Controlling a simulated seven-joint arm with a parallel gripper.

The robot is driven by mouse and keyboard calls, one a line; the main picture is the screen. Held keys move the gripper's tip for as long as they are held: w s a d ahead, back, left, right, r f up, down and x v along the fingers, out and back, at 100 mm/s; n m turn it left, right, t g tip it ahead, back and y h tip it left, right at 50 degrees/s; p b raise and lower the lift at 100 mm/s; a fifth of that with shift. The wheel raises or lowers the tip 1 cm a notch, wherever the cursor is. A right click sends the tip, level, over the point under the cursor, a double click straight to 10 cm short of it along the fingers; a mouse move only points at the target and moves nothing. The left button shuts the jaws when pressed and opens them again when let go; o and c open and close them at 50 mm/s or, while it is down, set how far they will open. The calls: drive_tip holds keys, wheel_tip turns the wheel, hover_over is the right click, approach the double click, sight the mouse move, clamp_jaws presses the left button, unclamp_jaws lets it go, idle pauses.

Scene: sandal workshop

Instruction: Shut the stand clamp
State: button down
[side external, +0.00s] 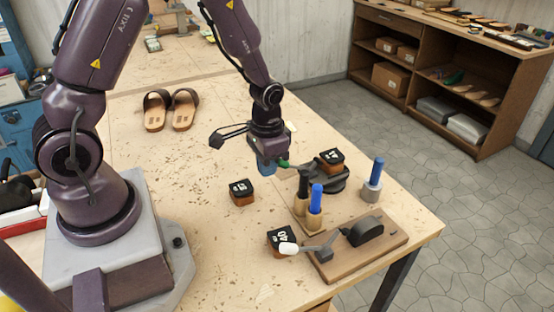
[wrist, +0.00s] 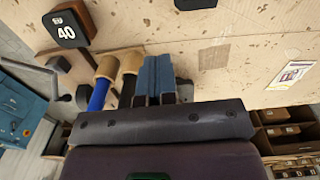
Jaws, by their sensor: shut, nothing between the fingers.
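Another blue-handled tool (side external: 375,172) stands to the right. Blocks (side external: 241,190) and (side external: 280,240) lie on the table, as do sandals (side external: 170,109). The table's left-centre is clear.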

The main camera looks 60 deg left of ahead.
drive_tip(key=shift+w+d+f, duration=0.1)
drive_tip(key=shift+w+f, duration=0.2)
